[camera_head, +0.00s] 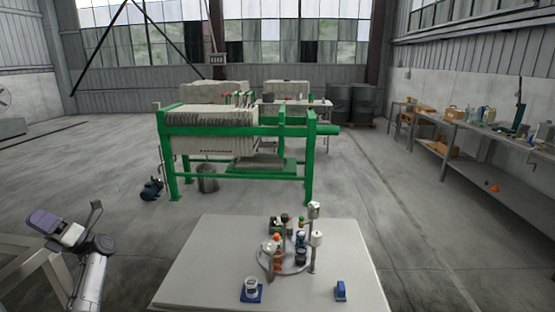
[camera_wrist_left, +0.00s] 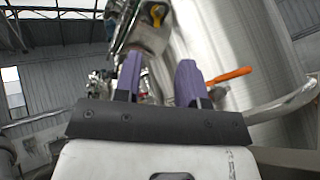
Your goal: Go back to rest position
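My left gripper (camera_head: 44,222) is at the lower left of the head view, left of the white table and apart from it. In the left wrist view its two purple fingers (camera_wrist_left: 161,72) stand apart, with no object held between them. Behind the fingers a metal fitting with a yellow part (camera_wrist_left: 157,15) and an orange handle (camera_wrist_left: 230,75) show, out of focus in depth. My right gripper is in neither view.
The white table (camera_head: 200,265) carries a round stand with several small bottles (camera_head: 277,255), a blue-based white cup (camera_head: 251,290) and a small blue item (camera_head: 340,291). A green filter press (camera_head: 240,135) stands behind. Workbenches (camera_head: 470,133) line the right wall. Open floor lies between.

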